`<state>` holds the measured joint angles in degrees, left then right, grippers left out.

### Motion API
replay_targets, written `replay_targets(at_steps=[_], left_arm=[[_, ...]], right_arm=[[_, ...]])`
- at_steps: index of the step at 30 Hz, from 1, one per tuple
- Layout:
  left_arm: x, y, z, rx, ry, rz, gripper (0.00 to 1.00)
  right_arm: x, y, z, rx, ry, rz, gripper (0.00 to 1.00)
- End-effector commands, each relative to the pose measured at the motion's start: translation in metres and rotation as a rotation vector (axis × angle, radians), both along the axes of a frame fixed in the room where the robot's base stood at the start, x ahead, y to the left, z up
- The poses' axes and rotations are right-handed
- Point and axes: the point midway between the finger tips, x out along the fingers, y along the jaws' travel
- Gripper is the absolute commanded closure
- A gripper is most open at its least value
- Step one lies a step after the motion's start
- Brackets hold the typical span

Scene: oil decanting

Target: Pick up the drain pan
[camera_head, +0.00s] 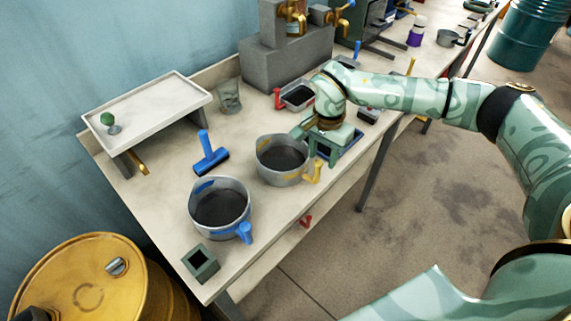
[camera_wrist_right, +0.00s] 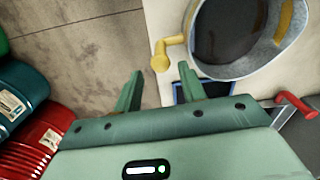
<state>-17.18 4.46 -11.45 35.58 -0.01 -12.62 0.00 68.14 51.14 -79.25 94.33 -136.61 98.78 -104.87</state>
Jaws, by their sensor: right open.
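Which vessel is the drain pan is not certain from the look alone. A round grey pan (camera_head: 262,168) with dark liquid and a yellow handle (camera_head: 317,172) stands on the bench, closest to my right gripper (camera_head: 322,160). In the right wrist view, the gripper (camera_wrist_right: 160,72) is open and empty. The yellow handle (camera_wrist_right: 160,58) shows just ahead of the gap between its fingers, and the pan (camera_wrist_right: 278,62) lies to the right. A second round pan (camera_head: 196,214) has a blue handle (camera_head: 241,232). A rectangular pan (camera_head: 297,97) has a red handle (camera_head: 278,99). My left gripper is not in view.
A blue squeegee-like tool (camera_head: 208,158), a glass (camera_head: 229,96), a raised tray (camera_head: 150,100) and a small dark square holder (camera_head: 201,263) are on the bench (camera_head: 180,178). A blue-edged dark item (camera_head: 349,144) lies beside my gripper. A yellow drum (camera_head: 90,280) stands at lower left.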

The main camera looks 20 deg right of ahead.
Motion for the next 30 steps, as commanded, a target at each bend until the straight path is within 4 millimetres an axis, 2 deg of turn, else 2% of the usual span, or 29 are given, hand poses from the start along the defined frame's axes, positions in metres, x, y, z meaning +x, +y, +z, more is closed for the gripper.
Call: replay_targets(at_steps=[5, 9, 17, 18, 22, 30], left_arm=[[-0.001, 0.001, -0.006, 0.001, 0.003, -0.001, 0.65], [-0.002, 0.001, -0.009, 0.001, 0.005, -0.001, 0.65], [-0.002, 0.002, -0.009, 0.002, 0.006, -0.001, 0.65], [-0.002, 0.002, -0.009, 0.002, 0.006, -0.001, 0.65], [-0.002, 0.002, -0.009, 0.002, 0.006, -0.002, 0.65], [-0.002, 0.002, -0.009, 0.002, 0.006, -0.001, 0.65]], right_arm=[[-0.003, 0.01, -0.029, 0.002, 0.005, 0.0, 0.59], [-0.003, 0.01, -0.048, 0.001, 0.005, -0.002, 0.59], [-0.002, 0.01, -0.05, 0.0, 0.001, -0.001, 0.59], [-0.002, 0.01, -0.05, 0.0, 0.001, -0.001, 0.65], [-0.002, 0.01, -0.05, 0.0, 0.002, -0.001, 1.0], [-0.001, 0.01, -0.049, 0.001, 0.0, -0.001, 1.0]])
